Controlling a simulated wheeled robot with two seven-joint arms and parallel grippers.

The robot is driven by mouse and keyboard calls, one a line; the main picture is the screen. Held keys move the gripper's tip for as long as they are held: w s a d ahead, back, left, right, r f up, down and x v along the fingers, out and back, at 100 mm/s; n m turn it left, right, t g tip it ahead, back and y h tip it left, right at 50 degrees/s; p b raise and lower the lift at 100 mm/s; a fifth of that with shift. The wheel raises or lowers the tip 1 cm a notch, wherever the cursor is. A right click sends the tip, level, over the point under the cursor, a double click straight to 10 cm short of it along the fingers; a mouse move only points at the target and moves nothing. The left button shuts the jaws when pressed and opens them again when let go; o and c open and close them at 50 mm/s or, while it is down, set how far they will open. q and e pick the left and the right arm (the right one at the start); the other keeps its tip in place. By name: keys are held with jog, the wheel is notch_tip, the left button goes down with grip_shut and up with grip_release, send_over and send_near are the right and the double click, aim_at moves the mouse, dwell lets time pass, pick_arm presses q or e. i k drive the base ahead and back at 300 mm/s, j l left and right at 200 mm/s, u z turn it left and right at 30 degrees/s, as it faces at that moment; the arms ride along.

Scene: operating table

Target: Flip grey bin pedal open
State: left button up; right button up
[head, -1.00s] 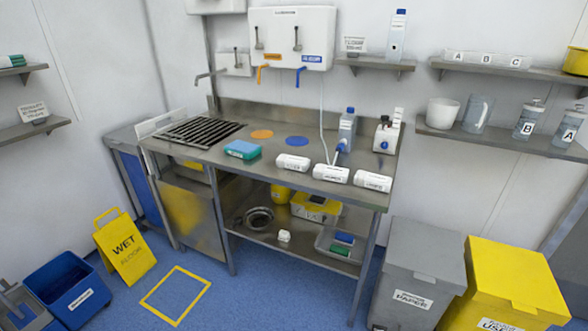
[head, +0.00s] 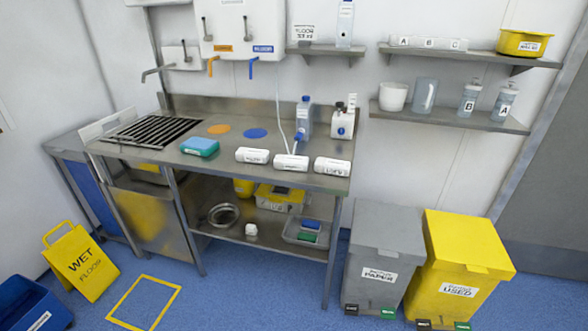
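The grey bin (head: 385,260) stands on the blue floor right of the steel table, its lid shut. A white label on its front reads as paper. At its foot are a dark pedal (head: 351,309) on the left and a green one (head: 388,313) on the right. The yellow bin (head: 458,268) stands close on its right, lid also shut, with a dark and a green pedal at its foot. Neither of my grippers shows in the head view.
The steel table (head: 235,165) holds a blue-green sponge pack (head: 199,147), white bottles and a blue-capped bottle. A yellow wet floor sign (head: 80,264) and a blue bucket (head: 35,307) stand at left. Floor before the grey bin is clear.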

aim_at(386, 312)
jog(key=z, duration=0.85)
